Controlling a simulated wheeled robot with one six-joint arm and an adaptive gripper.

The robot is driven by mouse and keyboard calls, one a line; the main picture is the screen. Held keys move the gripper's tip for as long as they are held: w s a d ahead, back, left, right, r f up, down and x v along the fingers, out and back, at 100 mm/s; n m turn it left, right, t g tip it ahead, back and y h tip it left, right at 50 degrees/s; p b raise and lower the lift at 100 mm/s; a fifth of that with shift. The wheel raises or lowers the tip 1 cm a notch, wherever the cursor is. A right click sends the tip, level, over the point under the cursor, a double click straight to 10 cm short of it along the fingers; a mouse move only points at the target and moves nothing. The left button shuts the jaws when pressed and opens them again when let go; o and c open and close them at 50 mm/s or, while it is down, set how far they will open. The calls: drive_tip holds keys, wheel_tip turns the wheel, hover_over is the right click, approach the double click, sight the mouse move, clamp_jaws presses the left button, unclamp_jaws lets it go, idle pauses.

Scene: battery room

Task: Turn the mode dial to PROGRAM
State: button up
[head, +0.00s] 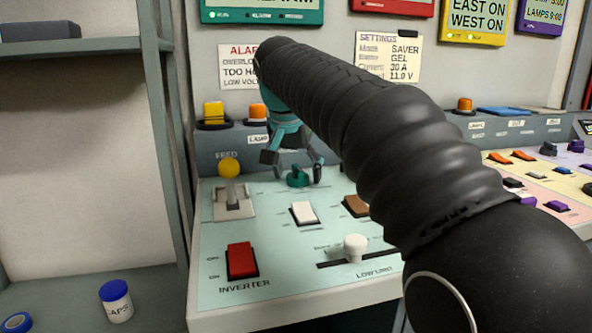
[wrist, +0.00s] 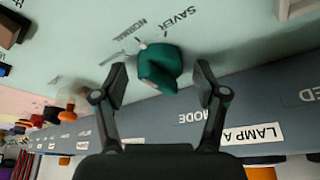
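The mode dial (head: 298,178) is a dark green knob at the back of the pale green panel (head: 270,215). In the wrist view the dial (wrist: 158,68) lies between my two fingertips, with gaps on both sides. The labels SAVER and NORMAL show beside it; the PROGRAM label cannot be read, and the exact dial setting is unclear. My gripper (head: 294,164) is open and points down at the dial; it also shows in the wrist view (wrist: 161,78). The arm hides part of the panel to the right.
A yellow-knobbed lever (head: 229,170) stands left of the dial. A white rocker (head: 304,212), a brown rocker (head: 355,205), a red inverter switch (head: 241,260) and a white slider (head: 355,247) are nearer. A grey upright ledge (head: 222,142) runs behind.

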drive_tip(key=c, duration=1)
drive_tip(key=shift+c, duration=0.2)
drive_tip(key=shift+n, duration=0.3)
drive_tip(key=n+y, duration=0.2)
drive_tip(key=n, duration=0.2)
drive_tip(key=shift+d, duration=0.1)
drive_tip(key=shift+n+y, duration=0.7)
drive_tip(key=shift+n, duration=1.4)
drive_tip(key=shift+g, duration=0.3)
drive_tip(key=o, duration=1.1)
drive_tip(key=shift+o, duration=0.2)
